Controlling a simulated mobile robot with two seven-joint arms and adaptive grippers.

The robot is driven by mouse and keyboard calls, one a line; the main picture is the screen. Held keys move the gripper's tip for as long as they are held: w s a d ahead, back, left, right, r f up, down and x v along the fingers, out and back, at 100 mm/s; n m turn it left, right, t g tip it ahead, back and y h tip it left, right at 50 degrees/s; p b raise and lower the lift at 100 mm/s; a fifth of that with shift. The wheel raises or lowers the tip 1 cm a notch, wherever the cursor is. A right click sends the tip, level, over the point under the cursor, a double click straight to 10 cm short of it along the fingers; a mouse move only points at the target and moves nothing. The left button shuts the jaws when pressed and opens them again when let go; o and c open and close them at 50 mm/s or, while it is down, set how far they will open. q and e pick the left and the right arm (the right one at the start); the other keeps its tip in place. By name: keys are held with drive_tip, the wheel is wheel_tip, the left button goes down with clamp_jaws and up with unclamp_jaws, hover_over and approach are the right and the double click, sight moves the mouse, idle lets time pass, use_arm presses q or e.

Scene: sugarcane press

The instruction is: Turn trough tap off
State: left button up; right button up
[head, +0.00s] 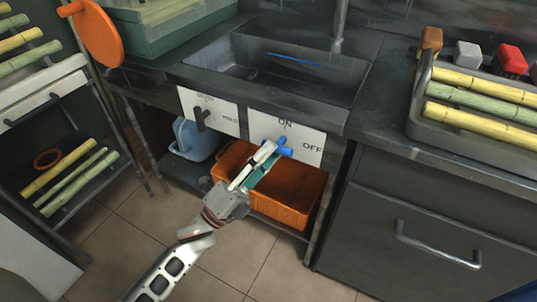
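The trough (285,66) is a dark metal basin in the counter, with a thin blue streak inside. Below its front edge is a white label plate (310,135) marked ON at the top and OFF at the right. The tap's blue handle (285,150) shows in front of this plate, partly hidden by my gripper. My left gripper (272,151) reaches up from below, its fingertips at the blue handle. I cannot tell whether the fingers are closed on it. My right gripper is not in view.
A second plate with a black handle (202,117) is just left. An orange crate (302,195) and a blue container (193,140) sit on the shelf below. A tray of cane (424,98) is on the right counter, above a drawer handle (438,258). A cane rack stands left.

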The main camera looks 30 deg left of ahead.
use_arm(q)
drive_tip(key=v, duration=1.2)
drive_tip(key=shift+r, duration=0.1)
idle(0.4)
